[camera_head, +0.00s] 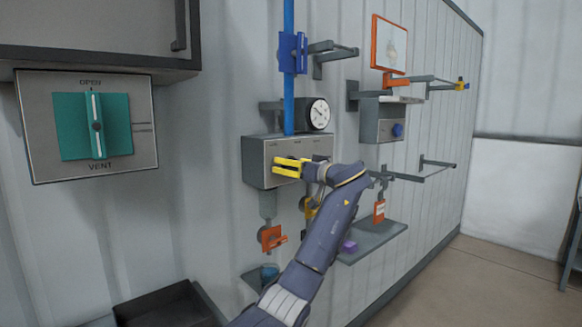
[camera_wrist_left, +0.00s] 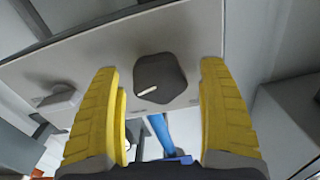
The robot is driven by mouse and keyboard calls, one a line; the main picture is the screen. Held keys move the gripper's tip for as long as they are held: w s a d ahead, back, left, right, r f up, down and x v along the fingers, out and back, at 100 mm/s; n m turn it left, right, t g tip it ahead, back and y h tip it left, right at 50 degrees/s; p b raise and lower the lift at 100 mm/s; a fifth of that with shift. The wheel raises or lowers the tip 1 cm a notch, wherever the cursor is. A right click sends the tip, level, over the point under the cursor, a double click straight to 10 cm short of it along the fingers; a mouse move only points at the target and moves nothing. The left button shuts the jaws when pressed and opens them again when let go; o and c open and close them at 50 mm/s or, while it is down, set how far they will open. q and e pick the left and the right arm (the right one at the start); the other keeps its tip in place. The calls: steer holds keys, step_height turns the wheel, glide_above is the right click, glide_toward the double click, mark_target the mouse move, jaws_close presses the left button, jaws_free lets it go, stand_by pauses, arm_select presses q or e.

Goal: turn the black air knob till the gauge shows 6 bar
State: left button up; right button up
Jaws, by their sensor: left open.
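The black air knob (camera_wrist_left: 160,78) shows in the left wrist view on a pale panel face, with a white pointer mark on it. My left gripper (camera_wrist_left: 163,110) is open, its two yellow fingers on either side of the knob in that view; I see no contact. In the head view my left gripper (camera_head: 288,167) is at the front of a grey box (camera_head: 258,165), and the knob is hidden there. The round white gauge (camera_head: 320,113) with a black rim sits above the box. Its needle is too small to read. My right gripper is not in view.
A second grey knob (camera_wrist_left: 62,97) is on the same panel. A blue pipe (camera_head: 288,70) rises from the box, with a blue valve (camera_head: 293,52) on it. An orange clamp (camera_head: 272,238) hangs below. A teal vent switch (camera_head: 93,126) is at left. A grey shelf (camera_head: 377,240) juts out at lower right.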

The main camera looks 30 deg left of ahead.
arm_select(q)
steer(key=shift+c, duration=0.5)
steer(key=c, duration=1.2)
steer(key=shift+f+m, duration=0.15)
steer(key=shift+m, duration=0.15)
